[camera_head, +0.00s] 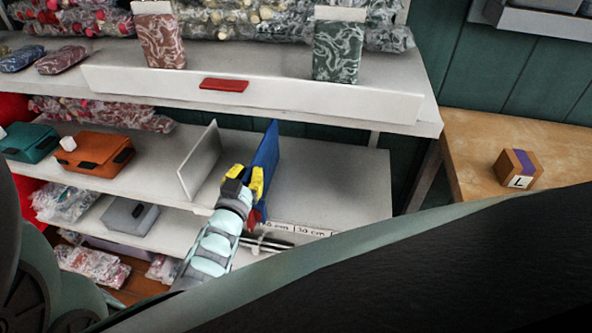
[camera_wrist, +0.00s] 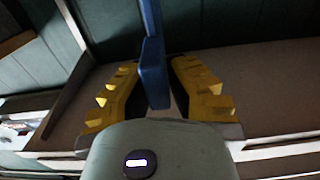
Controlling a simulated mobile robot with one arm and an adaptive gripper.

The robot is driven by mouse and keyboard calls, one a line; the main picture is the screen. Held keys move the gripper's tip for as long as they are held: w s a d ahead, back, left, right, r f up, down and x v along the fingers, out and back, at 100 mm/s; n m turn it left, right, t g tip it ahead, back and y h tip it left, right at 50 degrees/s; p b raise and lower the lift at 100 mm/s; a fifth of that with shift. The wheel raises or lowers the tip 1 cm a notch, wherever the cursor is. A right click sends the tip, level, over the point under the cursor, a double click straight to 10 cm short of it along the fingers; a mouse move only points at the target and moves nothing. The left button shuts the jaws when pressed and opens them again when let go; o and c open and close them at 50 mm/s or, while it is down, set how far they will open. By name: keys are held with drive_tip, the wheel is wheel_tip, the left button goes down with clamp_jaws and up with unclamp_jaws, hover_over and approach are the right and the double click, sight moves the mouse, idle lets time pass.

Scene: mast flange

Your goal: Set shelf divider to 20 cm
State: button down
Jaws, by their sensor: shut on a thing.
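The blue shelf divider (camera_head: 267,163) stands upright on the middle shelf, to the right of a white upright panel. My gripper (camera_head: 250,180) reaches in from the front, its yellow fingers at the divider's front part. In the wrist view, the blue divider (camera_wrist: 154,70) runs between the yellow fingers of my gripper (camera_wrist: 157,88), which is shut on it. A label strip (camera_head: 308,231) runs along the shelf's front edge; "30 cm" reads on it, and the label to its left is partly hidden by my gripper. I cannot read which mark the divider stands at.
The white panel (camera_head: 199,161) stands close left of my gripper. The shelf (camera_head: 335,185) right of the divider is bare. Orange (camera_head: 94,152) and teal (camera_head: 29,142) pouches lie at the left. An upper shelf (camera_head: 300,96) hangs above. A wooden table (camera_head: 530,139) with a box (camera_head: 516,169) stands right.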

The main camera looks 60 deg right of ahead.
drive_tip(key=shift+s+d, duration=0.15)
drive_tip(key=shift+s, duration=0.2)
drive_tip(key=c, duration=0.9)
unclamp_jaws()
drive_tip(key=shift+c, duration=0.2)
drive_tip(key=v, duration=1.2)
drive_tip(key=shift+w, duration=0.2)
